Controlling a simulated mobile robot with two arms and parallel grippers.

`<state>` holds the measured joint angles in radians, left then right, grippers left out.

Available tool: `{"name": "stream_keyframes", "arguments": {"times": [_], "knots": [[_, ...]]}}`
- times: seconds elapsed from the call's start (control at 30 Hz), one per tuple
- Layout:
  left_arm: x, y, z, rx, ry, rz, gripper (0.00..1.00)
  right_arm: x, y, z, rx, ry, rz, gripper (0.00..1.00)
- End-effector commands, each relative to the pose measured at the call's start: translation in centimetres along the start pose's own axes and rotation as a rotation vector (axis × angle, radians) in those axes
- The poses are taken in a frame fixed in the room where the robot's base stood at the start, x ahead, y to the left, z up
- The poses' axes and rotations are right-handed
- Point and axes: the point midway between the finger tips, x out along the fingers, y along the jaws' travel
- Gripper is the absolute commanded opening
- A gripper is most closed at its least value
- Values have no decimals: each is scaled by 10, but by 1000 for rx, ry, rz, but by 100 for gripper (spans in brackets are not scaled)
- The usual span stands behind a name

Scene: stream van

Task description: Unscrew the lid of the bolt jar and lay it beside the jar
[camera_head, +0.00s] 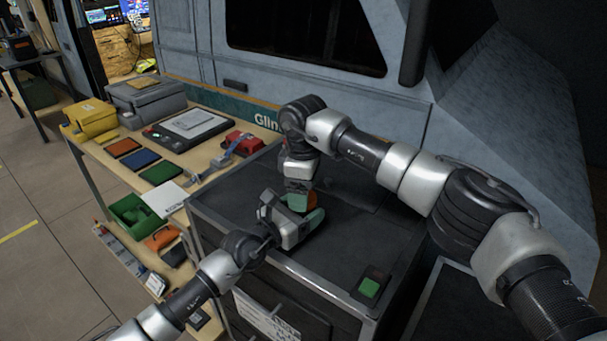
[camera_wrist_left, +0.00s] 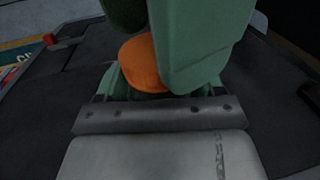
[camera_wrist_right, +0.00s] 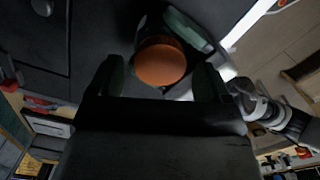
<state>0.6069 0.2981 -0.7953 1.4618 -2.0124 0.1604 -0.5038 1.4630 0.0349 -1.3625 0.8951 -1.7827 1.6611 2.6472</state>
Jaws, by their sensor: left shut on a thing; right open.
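The bolt jar's orange lid (camera_head: 312,200) shows above the dark cabinet top (camera_head: 352,228); the left wrist view (camera_wrist_left: 140,66) and the right wrist view (camera_wrist_right: 160,64) show it too. My left gripper (camera_head: 309,212) is shut on the jar from the near side, its green fingers below and beside the lid. The jar body is almost wholly hidden by these fingers. My right gripper (camera_head: 301,186) points down from above. Its dark fingers are open, one on each side of the lid in the right wrist view, with gaps showing. Whether the lid is loosened cannot be seen.
A dark box with a green top (camera_head: 369,287) sits at the cabinet's front right corner. The cabinet top beside the jar is mostly clear. A wooden bench (camera_head: 207,158) at left holds coloured trays, a grey case (camera_head: 146,97) and a red object (camera_head: 243,141). The van wall stands behind.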

Motion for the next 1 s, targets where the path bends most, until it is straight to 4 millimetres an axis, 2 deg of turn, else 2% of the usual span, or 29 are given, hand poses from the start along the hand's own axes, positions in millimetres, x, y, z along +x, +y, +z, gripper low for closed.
{"name": "stream_keyframes", "arguments": {"times": [0.37,0.6,0.7,0.87,1.0], "knots": [[0,0,0,0,1,0,2,7,0,0,0,-1,1,79],[0,0,0,0,1,0,2,7,0,0,0,0,1,42],[0,0,0,0,1,0,2,6,0,0,0,0,1,29],[0,0,0,0,1,0,2,6,0,0,-46,-1,2,29],[0,0,0,1,1,0,2,6,1,0,-273,-1,1,29]]}}
